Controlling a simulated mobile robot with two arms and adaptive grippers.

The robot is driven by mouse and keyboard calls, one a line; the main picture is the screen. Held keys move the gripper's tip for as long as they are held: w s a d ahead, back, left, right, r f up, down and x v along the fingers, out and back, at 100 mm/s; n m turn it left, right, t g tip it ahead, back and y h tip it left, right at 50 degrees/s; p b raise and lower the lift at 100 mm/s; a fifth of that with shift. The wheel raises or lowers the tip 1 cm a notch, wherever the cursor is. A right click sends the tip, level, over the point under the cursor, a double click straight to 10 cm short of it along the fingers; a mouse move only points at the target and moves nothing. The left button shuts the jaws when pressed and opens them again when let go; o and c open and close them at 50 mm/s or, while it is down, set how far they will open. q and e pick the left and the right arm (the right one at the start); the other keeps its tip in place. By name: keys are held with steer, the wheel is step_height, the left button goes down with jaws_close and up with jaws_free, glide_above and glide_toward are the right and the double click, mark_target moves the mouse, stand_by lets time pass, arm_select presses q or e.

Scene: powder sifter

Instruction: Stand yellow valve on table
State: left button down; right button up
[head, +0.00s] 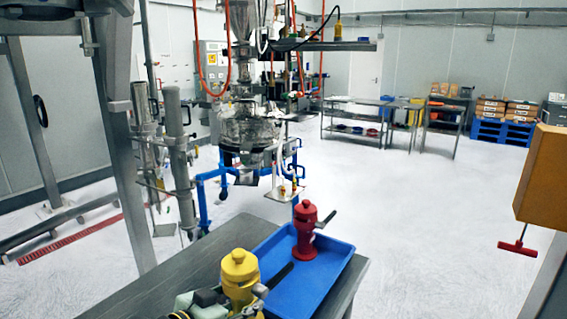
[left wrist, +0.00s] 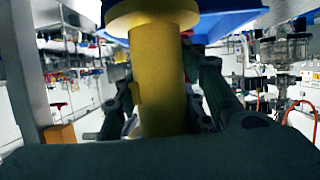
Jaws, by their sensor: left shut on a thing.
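The yellow valve (head: 240,274) is upright in the head view, beside the left end of the blue tray (head: 330,262). My left gripper (head: 236,304) is shut on it, low in the picture. In the left wrist view the yellow valve's stem (left wrist: 157,80) stands between the dark fingers of my left gripper (left wrist: 160,105). The valve's lower end is hidden in the head view, so I cannot tell whether it touches the grey table (head: 180,270). My right gripper is not in view.
The table is bare to the left of the tray. A steel sifter (head: 245,125) on a blue frame stands beyond the table. An orange box (head: 541,178) is at the right.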

arm_select(q)
steer(key=s+a+m+g+h, duration=0.1)
steer(key=s+a, duration=0.8)
steer(key=s+a+r+m+g+h, duration=0.1)
steer(key=s+r+m, duration=0.1)
steer(key=s, duration=0.7)
steer(key=shift+r+m+g+h, duration=0.3)
steer(key=shift+r+g+h, duration=0.1)
steer(key=shift+r, duration=0.35)
steer(key=shift+w, duration=0.1)
steer(key=shift+f, duration=0.15)
